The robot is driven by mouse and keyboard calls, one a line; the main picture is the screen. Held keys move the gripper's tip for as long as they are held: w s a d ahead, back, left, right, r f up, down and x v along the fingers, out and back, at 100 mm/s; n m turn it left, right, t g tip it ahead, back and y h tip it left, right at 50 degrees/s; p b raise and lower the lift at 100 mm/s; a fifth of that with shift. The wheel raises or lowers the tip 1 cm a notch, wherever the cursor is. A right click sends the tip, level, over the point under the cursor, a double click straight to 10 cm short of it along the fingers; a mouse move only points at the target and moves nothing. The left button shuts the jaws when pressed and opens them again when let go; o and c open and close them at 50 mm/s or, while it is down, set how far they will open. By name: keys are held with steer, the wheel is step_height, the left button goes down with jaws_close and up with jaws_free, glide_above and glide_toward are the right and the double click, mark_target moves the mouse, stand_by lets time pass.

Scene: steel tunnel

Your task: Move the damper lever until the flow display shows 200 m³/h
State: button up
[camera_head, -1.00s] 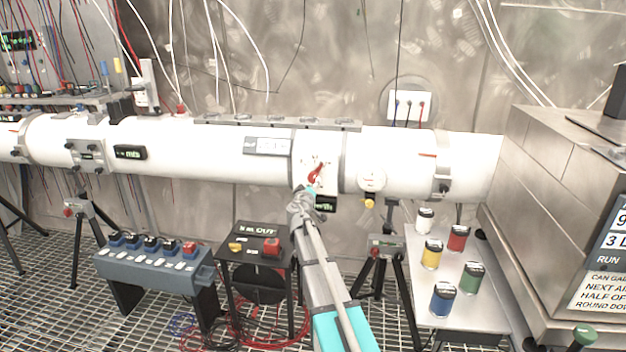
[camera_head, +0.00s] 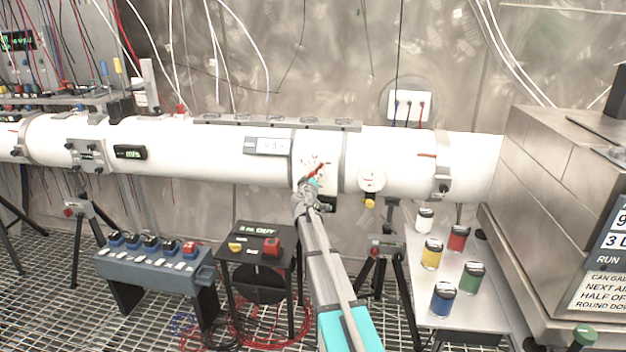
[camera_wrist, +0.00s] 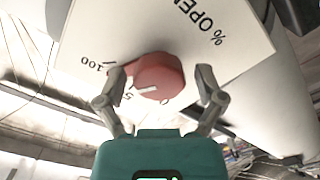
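The red damper lever (camera_head: 316,171) sits on a white plate on the front of the pipe. In the wrist view the lever's red knob (camera_wrist: 158,76) carries a white pointer mark. The plate (camera_wrist: 130,30) reads "% OPEN", with 100, a partly hidden mark starting with 5, and 0; the pointer lies between the last two. My gripper (camera_wrist: 159,73) is open, one finger on each side of the knob. The left finger is close to it or touching; the right has a gap. A small dark display (camera_head: 327,204) below the lever is partly hidden by my gripper; its figures are unreadable.
A round gauge (camera_head: 372,181) is right of the lever. Another display (camera_head: 130,152) is further left on the pipe. A black stand (camera_head: 257,245) with a red button and a side table (camera_head: 425,285) with several coloured cans stand below. A steel cabinet (camera_head: 550,190) is at right.

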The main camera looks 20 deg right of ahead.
steer(key=c, duration=0.8)
steer(key=shift+c, duration=0.2)
steer(key=shift+n, duration=1.3)
steer(key=o, duration=1.1)
steer(key=shift+o, duration=0.2)
